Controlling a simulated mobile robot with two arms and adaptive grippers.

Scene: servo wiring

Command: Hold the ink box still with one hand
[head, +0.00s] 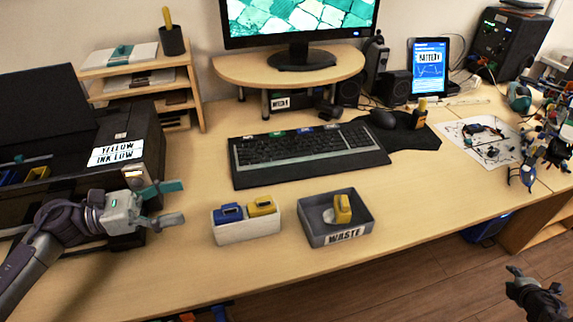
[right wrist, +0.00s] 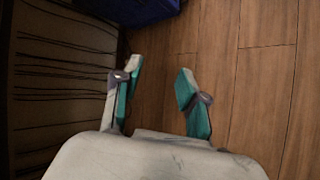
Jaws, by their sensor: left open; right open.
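The ink box is a small white open box (head: 248,232) on the desk, in the middle of the head view. A blue cartridge (head: 229,213) and a yellow cartridge (head: 262,206) stand in it. My left gripper (head: 178,203) is open and empty to the left of the box, apart from it, with its fingers pointing right. My right gripper shows at the lower right of the head view (head: 520,281), beyond the desk's front edge. In the right wrist view its fingers (right wrist: 158,72) are apart with only wooden floor between them.
A grey waste tray (head: 312,232) holding a yellow cartridge (head: 342,209) stands just right of the ink box. A black printer (head: 78,160) marked "yellow ink low" is at the left. A keyboard (head: 308,154) lies behind. Desk in front of the box is clear.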

